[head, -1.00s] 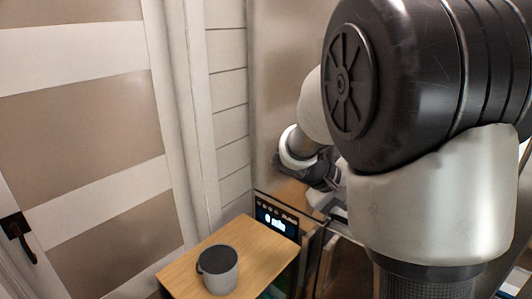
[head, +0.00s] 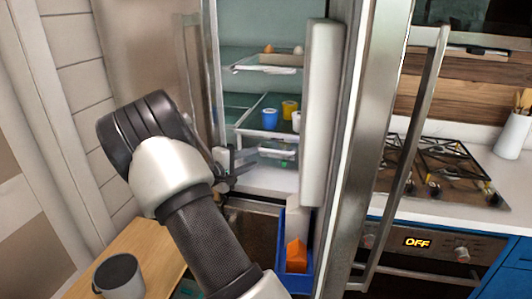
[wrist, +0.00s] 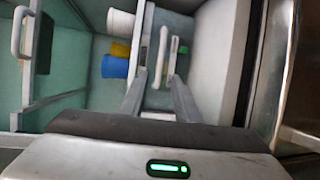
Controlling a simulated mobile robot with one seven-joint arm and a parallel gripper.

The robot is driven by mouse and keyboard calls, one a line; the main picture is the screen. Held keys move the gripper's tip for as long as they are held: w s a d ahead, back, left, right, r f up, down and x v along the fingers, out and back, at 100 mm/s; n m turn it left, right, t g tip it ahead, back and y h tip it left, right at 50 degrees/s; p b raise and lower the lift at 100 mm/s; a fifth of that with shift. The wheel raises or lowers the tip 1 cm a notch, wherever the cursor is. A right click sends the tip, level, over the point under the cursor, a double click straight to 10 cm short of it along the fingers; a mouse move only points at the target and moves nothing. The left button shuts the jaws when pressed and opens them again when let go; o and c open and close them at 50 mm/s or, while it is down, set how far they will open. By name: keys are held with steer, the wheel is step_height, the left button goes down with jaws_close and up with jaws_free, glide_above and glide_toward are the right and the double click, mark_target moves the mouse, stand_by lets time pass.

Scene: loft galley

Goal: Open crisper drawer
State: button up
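The crisper drawer (head: 277,152) is low in the open fridge, under a glass shelf (head: 250,130). Its pale front has a bar handle, which shows upright in the wrist view (wrist: 162,55). The drawer looks shut. My gripper (head: 232,168) is at the fridge opening, left of the drawer in the head view. In the wrist view its two fingers (wrist: 157,75) are apart and point toward the handle, with nothing held between them. I cannot tell whether they touch the handle. The fingertips are small and partly dark in the head view.
A blue cup (head: 269,118), a yellow cup (head: 289,108) and a white cup stand on the shelf above. The open fridge door (head: 325,110) is close on the right, with a blue bin (head: 306,250) low on it.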

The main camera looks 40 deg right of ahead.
steer(key=x, duration=0.8)
steer(key=shift+d+f, duration=0.1)
steer(key=shift+d, duration=0.25)
jaws_close()
